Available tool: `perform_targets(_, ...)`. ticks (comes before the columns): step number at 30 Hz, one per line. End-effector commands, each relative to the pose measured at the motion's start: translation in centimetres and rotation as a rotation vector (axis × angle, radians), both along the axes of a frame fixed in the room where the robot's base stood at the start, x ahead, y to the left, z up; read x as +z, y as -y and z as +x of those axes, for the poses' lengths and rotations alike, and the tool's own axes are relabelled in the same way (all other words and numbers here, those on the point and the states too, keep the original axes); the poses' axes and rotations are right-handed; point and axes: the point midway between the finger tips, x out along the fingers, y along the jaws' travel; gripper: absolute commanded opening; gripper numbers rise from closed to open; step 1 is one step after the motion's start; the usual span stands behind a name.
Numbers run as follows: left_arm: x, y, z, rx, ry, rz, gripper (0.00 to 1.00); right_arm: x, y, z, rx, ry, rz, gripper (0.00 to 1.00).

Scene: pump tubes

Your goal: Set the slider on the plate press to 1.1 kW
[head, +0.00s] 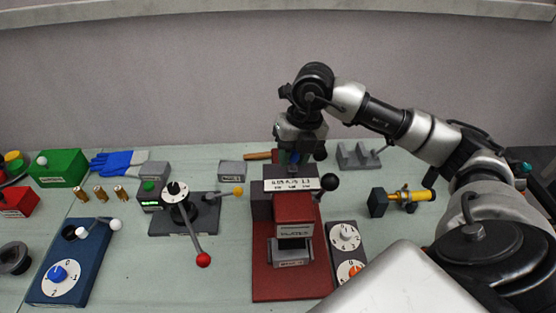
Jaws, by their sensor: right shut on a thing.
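The plate press (294,230) stands on a dark red base in the middle of the table, with a black ball lever on its right side. A white scale strip (291,185) runs along its top; its figures are too small to read surely. My right gripper (295,160) reaches down from above, just behind the strip, and is shut on what seems to be the slider. The slider is mostly hidden by the fingers and its setting cannot be read. My left gripper is not in view.
A device with a red ball lever (203,260) stands left of the press. A panel with dials (347,262) is close on its right, and a yellow cylinder device (411,196) is further right. A blue box (75,252) with a dial lies at the left.

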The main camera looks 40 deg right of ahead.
Motion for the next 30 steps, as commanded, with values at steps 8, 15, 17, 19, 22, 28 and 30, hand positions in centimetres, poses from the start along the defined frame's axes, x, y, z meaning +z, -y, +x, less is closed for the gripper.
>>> perform_targets(8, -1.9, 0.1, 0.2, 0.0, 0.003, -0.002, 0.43, 0.0, 2.5, -1.5, -0.002, 0.002, -0.004, 0.0)
perform_targets(15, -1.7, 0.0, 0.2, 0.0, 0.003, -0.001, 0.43, 0.1, 2.5, -1.5, -0.002, 0.0, -0.003, 0.0)
perform_targets(17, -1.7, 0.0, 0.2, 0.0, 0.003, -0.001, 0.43, 0.1, 2.5, -1.5, -0.002, 0.0, -0.003, 0.34)
perform_targets(19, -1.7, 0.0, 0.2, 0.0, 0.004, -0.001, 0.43, 0.1, 2.5, -1.5, -0.002, 0.0, -0.003, 0.45)
perform_targets(22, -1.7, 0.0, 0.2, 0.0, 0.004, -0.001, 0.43, 0.1, 2.5, -1.5, -0.001, 0.001, -0.002, 0.56)
perform_targets(28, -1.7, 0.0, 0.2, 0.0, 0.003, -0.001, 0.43, 0.1, 2.5, -1.5, -0.001, 0.001, -0.002, 0.56)
perform_targets(30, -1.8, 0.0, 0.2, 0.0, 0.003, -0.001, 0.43, 0.2, 2.5, -1.5, -0.002, 0.002, -0.002, 0.56)
